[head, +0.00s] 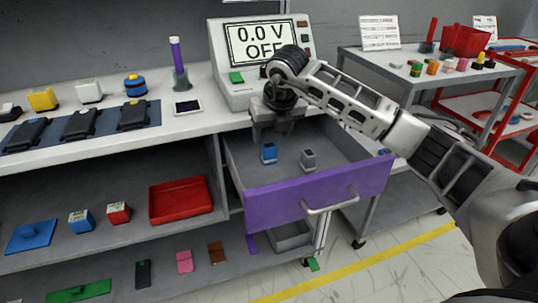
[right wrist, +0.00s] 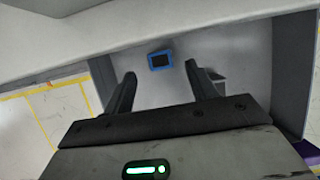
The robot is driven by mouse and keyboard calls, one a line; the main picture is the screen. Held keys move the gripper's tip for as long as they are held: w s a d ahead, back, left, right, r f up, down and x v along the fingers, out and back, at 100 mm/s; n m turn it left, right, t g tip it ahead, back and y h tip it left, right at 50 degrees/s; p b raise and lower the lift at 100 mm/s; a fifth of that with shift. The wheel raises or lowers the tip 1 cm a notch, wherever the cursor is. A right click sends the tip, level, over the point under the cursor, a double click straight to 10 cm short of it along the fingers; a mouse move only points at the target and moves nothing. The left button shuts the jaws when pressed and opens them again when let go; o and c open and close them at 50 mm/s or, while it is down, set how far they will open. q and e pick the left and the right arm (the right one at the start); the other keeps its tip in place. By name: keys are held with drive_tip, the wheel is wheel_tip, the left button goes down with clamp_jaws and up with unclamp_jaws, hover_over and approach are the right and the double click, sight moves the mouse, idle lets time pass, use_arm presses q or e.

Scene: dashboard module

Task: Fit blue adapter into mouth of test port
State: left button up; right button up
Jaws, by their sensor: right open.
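The blue adapter (head: 269,153) stands in the open purple-fronted drawer (head: 318,192), beside a grey adapter-like block (head: 308,159). The right wrist view shows the blue adapter (right wrist: 160,60) from above, between and beyond my fingertips, with a dark top opening. My right gripper (head: 272,128) is open and empty, pointing down above the drawer, near the blue adapter but apart from it. The test unit (head: 263,60) on the bench reads "0.0 V OFF"; my arm covers part of its front, and I cannot make out the mouth of its port. My left gripper is not in view.
The bench edge and drawer walls lie close around my right gripper. Black modules (head: 80,124) and a purple-tipped tool in a stand (head: 178,65) are on the bench. A red tray (head: 180,200) is on the shelf below. A grey cart (head: 440,62) with small parts stands right.

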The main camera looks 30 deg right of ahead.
sight(270, 146)
drive_tip(key=shift+x, duration=3.2)
drive_tip(key=shift+s, duration=0.1)
drive_tip(key=shift+c, duration=0.4)
drive_tip(key=c, duration=1)
